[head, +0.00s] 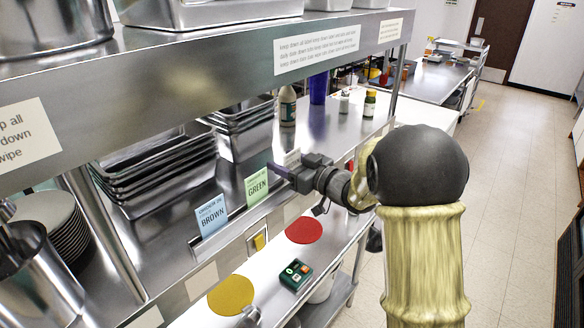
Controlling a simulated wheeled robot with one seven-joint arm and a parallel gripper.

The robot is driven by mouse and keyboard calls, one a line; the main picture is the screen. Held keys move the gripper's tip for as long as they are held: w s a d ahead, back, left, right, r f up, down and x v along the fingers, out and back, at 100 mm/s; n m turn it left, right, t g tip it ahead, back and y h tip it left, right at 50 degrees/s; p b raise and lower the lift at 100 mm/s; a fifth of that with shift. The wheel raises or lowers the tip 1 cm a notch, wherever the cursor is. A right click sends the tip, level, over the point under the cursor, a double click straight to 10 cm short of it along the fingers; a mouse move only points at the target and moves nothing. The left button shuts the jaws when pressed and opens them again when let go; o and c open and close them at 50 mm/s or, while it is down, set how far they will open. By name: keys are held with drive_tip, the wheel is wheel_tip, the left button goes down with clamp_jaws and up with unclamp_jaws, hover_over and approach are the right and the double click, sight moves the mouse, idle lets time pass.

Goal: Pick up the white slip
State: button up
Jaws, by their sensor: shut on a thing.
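The white slip (292,157) stands upright at the right end of the row of slips. Its upper part shows just above and behind my gripper; its lower part is hidden by the gripper. My gripper (276,169) reaches in from the right, its fingers pointing left over the slip row. It is shut on the white slip, though the contact itself is hard to make out. A green slip (257,186) reading "GREEN" and a blue slip (212,216) reading "BROWN" stand to the left along the same rail.
Metal pans (155,165) are stacked behind the slips, under an overhead shelf (230,60). A lower ledge in front holds a red disc (304,230), a yellow disc (231,295) and a green button box (296,274). Bottles (287,106) stand farther back. Floor is free at right.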

wheel_tip(320, 180, up, 10)
drive_tip(key=b, duration=0.2)
idle(0.4)
idle(0.4)
